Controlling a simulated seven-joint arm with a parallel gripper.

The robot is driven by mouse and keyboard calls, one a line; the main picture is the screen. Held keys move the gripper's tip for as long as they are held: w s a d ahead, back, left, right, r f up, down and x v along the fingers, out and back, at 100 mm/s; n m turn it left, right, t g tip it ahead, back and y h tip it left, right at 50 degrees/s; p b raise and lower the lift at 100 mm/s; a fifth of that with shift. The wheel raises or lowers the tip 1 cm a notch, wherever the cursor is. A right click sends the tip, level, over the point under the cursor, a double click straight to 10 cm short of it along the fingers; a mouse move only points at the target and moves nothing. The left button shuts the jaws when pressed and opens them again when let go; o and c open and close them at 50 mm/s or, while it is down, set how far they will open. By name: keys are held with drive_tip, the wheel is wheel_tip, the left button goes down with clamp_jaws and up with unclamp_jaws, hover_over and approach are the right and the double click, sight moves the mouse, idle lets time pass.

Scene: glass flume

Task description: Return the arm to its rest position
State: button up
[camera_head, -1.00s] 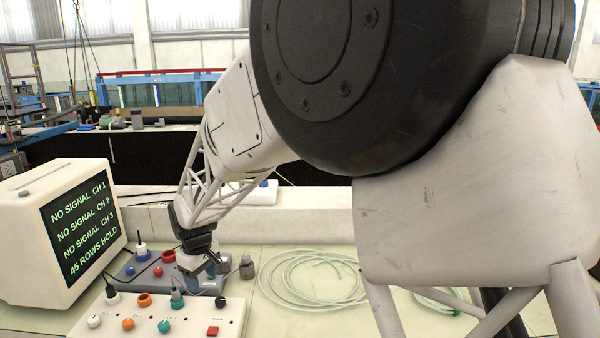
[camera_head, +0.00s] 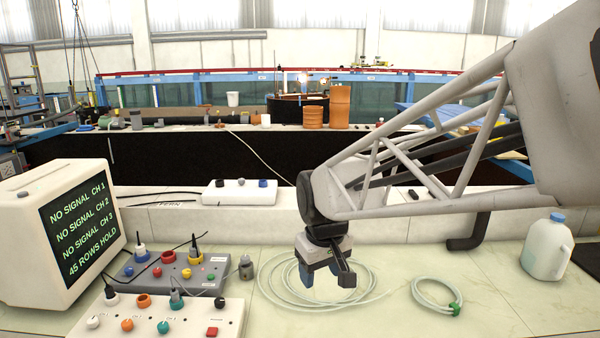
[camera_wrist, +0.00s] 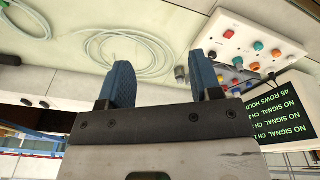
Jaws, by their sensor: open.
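My gripper (camera_head: 322,276) hangs over the pale bench top, above the large coil of clear hose (camera_head: 290,290). It points downward, with the lattice arm reaching in from the right. In the wrist view the two blue fingers of my gripper (camera_wrist: 165,85) stand wide apart with nothing between them. The hose coil also shows there (camera_wrist: 133,55), beyond the left finger. No object is held.
A monitor (camera_head: 70,235) reading "NO SIGNAL" stands at left. A grey box (camera_head: 170,272) and a white box (camera_head: 155,318) with knobs and plugs lie beside it. A small hose coil (camera_head: 437,297) and a jug (camera_head: 548,247) are at right. A white power strip (camera_head: 240,192) sits on the ledge behind.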

drive_tip(key=s+d+m, duration=0.3)
drive_tip(key=s+d, duration=0.4)
drive_tip(key=s, duration=0.2)
drive_tip(key=s+d+m+t, duration=0.1)
drive_tip(key=s+d+m, duration=0.1)
drive_tip(key=s+d, duration=0.5)
drive_tip(key=s, duration=0.3)
drive_tip(key=shift+d+f+m, duration=0.15)
drive_tip(key=shift+f+m, duration=0.1)
drive_tip(key=shift+m, duration=0.15)
drive_tip(key=shift+h, duration=0.3)
idle(1.0)
